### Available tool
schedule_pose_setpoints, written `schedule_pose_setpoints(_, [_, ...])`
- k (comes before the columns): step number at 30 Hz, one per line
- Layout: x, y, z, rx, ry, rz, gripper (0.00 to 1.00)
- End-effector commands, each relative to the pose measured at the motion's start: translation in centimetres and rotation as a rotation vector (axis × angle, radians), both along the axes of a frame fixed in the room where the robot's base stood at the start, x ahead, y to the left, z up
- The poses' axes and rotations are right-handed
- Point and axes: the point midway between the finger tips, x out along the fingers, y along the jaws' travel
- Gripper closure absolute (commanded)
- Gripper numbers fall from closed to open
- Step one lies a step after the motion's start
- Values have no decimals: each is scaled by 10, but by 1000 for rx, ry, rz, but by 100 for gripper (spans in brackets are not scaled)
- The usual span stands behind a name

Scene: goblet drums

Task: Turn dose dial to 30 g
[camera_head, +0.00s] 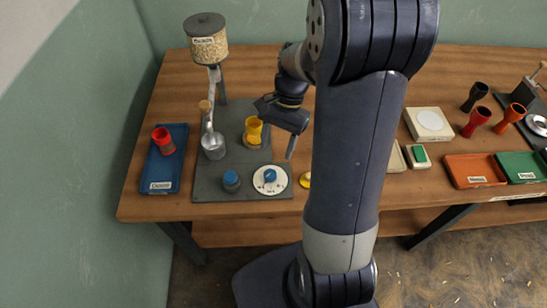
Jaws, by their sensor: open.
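The dose dial (261,186) is a white round plate with a blue knob (270,175) in its middle. It sits at the front right corner of the dark grey base plate (205,187). The marks on the dial are too small to read, so I cannot tell its setting. My gripper (279,147) is open and empty. It points down, behind and slightly right of the dial in the picture, and is apart from the knob.
Behind are a yellow goblet (253,129), a metal cup (213,146) and a grain hopper (207,47). A blue tray (161,170) holds a red goblet (163,140). My arm hides the table's middle.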

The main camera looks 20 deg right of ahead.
Motion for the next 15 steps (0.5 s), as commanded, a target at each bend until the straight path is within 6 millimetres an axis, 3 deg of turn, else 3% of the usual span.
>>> schedule_pose_setpoints(6, [6,-7,21,0,-1,0,46])
schedule_pose_setpoints(15, [6,-8,23,1,1,0,46])
